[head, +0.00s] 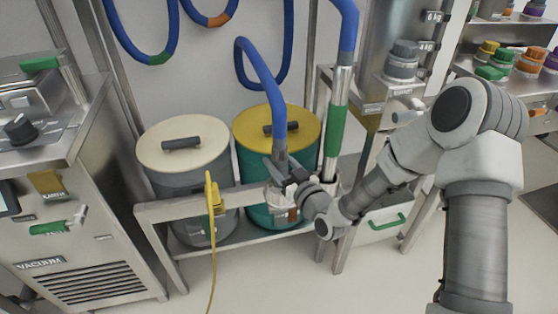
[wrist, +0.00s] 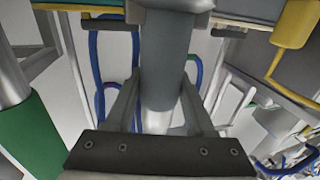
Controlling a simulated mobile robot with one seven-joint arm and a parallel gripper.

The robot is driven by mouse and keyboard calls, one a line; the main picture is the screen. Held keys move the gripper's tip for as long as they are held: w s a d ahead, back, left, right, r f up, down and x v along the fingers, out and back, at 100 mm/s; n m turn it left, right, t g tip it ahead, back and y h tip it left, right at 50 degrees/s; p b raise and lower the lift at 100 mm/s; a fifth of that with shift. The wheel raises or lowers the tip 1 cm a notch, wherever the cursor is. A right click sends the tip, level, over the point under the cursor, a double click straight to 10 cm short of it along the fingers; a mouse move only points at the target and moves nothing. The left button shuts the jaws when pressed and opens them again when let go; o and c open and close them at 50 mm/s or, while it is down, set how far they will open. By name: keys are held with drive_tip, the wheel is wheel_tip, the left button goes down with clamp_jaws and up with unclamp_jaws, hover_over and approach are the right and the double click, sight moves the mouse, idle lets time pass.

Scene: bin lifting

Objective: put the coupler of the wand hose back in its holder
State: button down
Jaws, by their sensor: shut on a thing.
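The coupler (head: 280,149) is a grey cylinder at the lower end of a blue hose (head: 262,72). In the head view it stands roughly upright above the front rail. My gripper (head: 283,170) comes from the right and is shut on it. In the wrist view the grey coupler (wrist: 166,60) runs between the two fingers of my gripper (wrist: 160,95). A pale cup-like holder (head: 280,198) sits on the rail just below the gripper. The gripper partly hides it, and I cannot tell whether the coupler's lower end is inside it.
A steel wand with a green grip (head: 335,130) stands close to the right of my gripper. A cream-lidded bin (head: 183,142) and a yellow-lidded bin (head: 250,120) stand behind the rail (head: 165,212). A yellow cable (head: 213,245) hangs at the rail's left part.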

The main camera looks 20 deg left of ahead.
drive_tip(key=shift+f, duration=0.1)
idle(0.5)
drive_tip(key=shift+c, duration=0.9)
unclamp_jaws()
drive_tip(key=shift+f, duration=0.1)
drive_tip(key=p+v, duration=0.4)
drive_tip(key=v, duration=1.3)
drive_tip(key=shift+s, duration=0.25)
